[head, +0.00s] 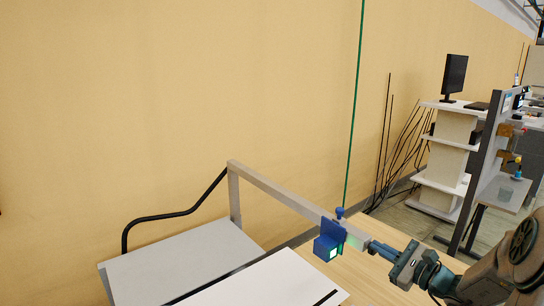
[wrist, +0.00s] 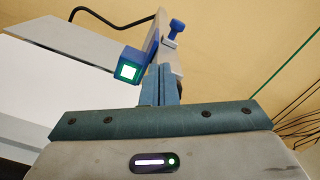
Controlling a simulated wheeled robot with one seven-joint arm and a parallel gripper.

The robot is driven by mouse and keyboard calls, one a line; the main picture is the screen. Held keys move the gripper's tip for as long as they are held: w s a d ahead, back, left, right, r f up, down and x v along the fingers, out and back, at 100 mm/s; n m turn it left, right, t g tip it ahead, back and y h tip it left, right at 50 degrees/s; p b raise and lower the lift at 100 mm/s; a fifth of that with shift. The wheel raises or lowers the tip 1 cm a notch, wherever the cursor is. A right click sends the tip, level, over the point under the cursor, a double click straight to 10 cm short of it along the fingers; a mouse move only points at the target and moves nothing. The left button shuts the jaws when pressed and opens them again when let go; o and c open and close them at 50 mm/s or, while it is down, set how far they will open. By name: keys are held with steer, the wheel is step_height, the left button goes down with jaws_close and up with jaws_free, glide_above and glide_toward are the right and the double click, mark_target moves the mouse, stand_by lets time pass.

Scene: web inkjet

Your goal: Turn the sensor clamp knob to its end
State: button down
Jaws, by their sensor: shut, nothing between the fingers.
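The sensor clamp is a blue block on a grey rail (head: 275,188). Its blue knob (head: 340,212) stands on top of the clamp, and it shows at the upper middle in the wrist view (wrist: 176,27). Below and in front hangs the blue sensor box (head: 325,246) with a lit white-green face, also seen in the wrist view (wrist: 129,66). My gripper (head: 371,246) is shut and empty. Its fingertips point at the clamp from the right in the head view, lower than the knob and apart from it. In the wrist view the fingers (wrist: 160,72) lie together and cover part of the clamp and rail.
Pale panels (head: 185,262) lie left of the rail, over a wooden surface (head: 375,285). A black cable (head: 165,215) runs to the rail's far post. A thin green line (head: 354,110) stands behind the clamp. Shelves with a monitor (head: 454,76) are farther right.

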steer(key=shift+f, duration=0.2)
steer(key=shift+w+d+r+b, duration=0.1)
steer(key=shift+w+d+b, duration=0.05)
steer(key=shift+d+b, duration=0.15)
steer(key=shift+a+r, duration=0.1)
steer(key=shift+r, duration=0.05)
steer(key=v, duration=0.6)
steer(key=shift+r, duration=0.25)
stand_by(0.4)
steer(key=shift+a, duration=0.2)
